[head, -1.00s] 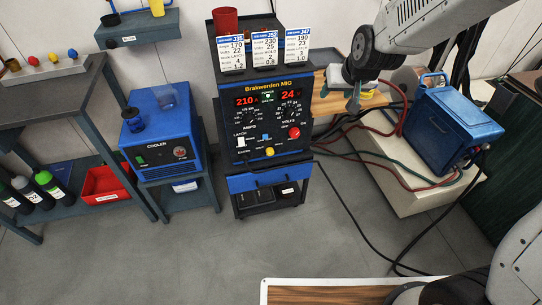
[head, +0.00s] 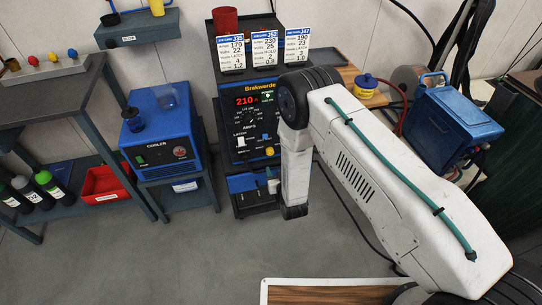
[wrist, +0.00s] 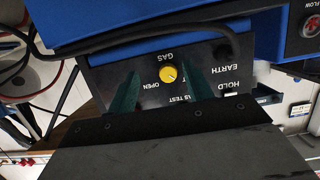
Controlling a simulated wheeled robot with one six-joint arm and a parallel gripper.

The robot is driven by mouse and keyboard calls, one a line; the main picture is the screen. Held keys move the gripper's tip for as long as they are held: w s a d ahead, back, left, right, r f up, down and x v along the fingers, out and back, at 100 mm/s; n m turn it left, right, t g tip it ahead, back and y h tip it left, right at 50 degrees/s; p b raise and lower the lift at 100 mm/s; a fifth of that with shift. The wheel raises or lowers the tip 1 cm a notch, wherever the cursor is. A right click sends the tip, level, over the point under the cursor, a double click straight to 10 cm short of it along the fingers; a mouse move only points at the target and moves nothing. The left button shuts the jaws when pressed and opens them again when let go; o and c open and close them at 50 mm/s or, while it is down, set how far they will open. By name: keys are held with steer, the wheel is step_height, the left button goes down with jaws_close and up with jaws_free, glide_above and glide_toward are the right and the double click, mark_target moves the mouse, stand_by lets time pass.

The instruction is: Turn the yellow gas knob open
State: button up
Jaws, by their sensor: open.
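The yellow gas knob (head: 270,151) sits low on the front of the blue and black welder (head: 243,145) in the head view. In the wrist view, which shows the panel upside down, the knob (wrist: 168,73) lies between the words GAS and OPEN. My gripper (wrist: 158,69) is open, its two green fingers pointing at the panel on either side of the knob. I cannot tell whether they touch it. In the head view my arm hides the welder's right side and most of my gripper.
A blue cooler (head: 165,130) stands left of the welder. Job cards (head: 265,48) stand on top of it. A blue box (head: 450,112) and hoses are at right.

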mark_target(270, 153)
steer(key=w+t, duration=0.1)
steer(key=w, duration=0.1)
steer(key=w+a+r+t, duration=0.1)
steer(key=w, duration=0.1)
steer(key=w+a+t+y, duration=0.1)
steer(key=w, duration=0.1)
steer(key=shift+w+a+r, duration=0.2)
steer(key=shift+r, duration=0.2)
steer(key=c, duration=1)
steer(key=shift+o, duration=0.2)
steer(key=shift+a, duration=0.2)
steer(key=shift+d, duration=0.15)
